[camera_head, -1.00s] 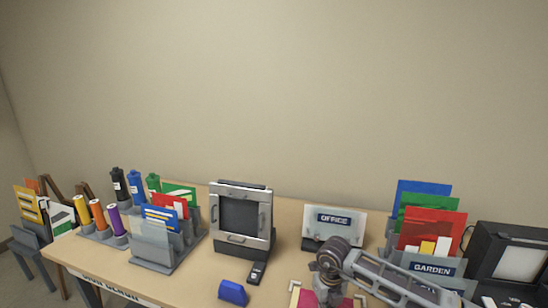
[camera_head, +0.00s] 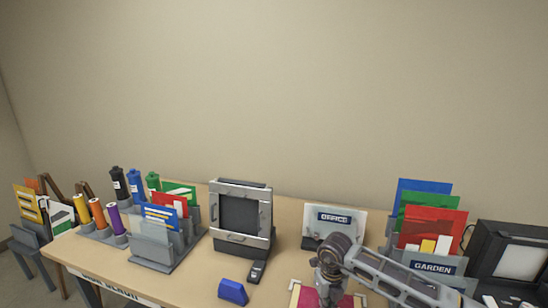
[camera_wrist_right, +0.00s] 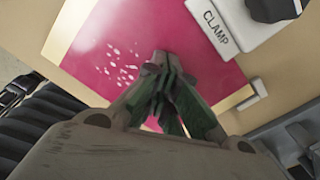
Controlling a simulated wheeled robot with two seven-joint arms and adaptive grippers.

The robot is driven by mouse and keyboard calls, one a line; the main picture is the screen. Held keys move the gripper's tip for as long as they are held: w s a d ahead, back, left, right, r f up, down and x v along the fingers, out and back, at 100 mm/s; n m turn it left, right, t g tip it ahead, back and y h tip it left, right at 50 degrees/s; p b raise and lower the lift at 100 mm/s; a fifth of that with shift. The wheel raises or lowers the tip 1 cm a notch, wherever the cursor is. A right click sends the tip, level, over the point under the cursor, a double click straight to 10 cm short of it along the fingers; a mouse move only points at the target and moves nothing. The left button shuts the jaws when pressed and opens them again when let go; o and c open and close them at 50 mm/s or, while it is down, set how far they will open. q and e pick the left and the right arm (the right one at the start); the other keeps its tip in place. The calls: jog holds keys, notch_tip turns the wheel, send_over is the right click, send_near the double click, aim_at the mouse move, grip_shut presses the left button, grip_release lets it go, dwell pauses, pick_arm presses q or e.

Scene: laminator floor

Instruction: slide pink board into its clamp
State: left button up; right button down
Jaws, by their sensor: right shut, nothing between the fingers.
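The pink board (camera_wrist_right: 105,50) lies flat under my right gripper, with a cream border along its edges and several small pale marks on it. It also shows at the bottom of the head view (camera_head: 304,297), largely hidden by my right arm. The white clamp (camera_wrist_right: 228,22), labelled CLAMP, sits at the board's upper right edge in the wrist view. Whether the board's edge is under it I cannot tell. My right gripper (camera_wrist_right: 163,68) is shut and empty, its fingertips over the board; contact is unclear. My left gripper is not in view.
A blue block (camera_head: 232,291) and a small dark device (camera_head: 257,271) lie left of the board. Behind stand a grey framed machine (camera_head: 240,217), an OFFICE holder (camera_head: 335,221) and a GARDEN holder (camera_head: 433,266). Coloured rolls and card racks fill the left side.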

jog(key=shift+d, duration=0.1)
jog(key=shift+r+p, duration=1.75)
jog(key=shift+r, duration=1.75)
